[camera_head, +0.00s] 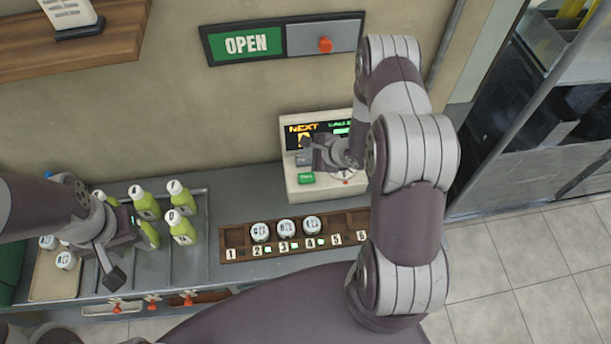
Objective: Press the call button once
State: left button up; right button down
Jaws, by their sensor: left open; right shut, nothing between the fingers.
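A pale console (298,187) with a dark screen reading "NEXT" stands against the wall at the back of the counter. A green button (306,178) with small unreadable lettering is on its front left; this looks like the call button. My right gripper (306,151) is shut and empty, in front of the screen and just above the green button in the picture. I cannot tell its exact height, and no contact with the button shows. It hides part of the screen. My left gripper (98,264) is open and empty at the left, beside the bottles.
Several green bottles (181,227) stand on a metal tray at the left. A numbered wooden rack (236,240) with three white-topped cups lies in front of the console. An OPEN sign (246,44) with a red switch (325,44) hangs on the wall.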

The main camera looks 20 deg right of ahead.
jog(key=b, duration=0.7)
send_over(309, 179)
notch_tip(309, 179, down, 7)
jog(key=shift+w, duration=0.1)
jog(key=shift+f+b, duration=0.55)
jog(key=shift+f, duration=0.3)
dwell(0.8)
jog(key=shift+f, duration=0.4)
jog(key=shift+f+b, duration=0.3)
jog(key=shift+f, duration=0.2)
dwell(0.5)
jog(key=shift+r, duration=0.1)
jog(key=shift+r+p, duration=0.85)
jog(key=shift+p, duration=0.15)
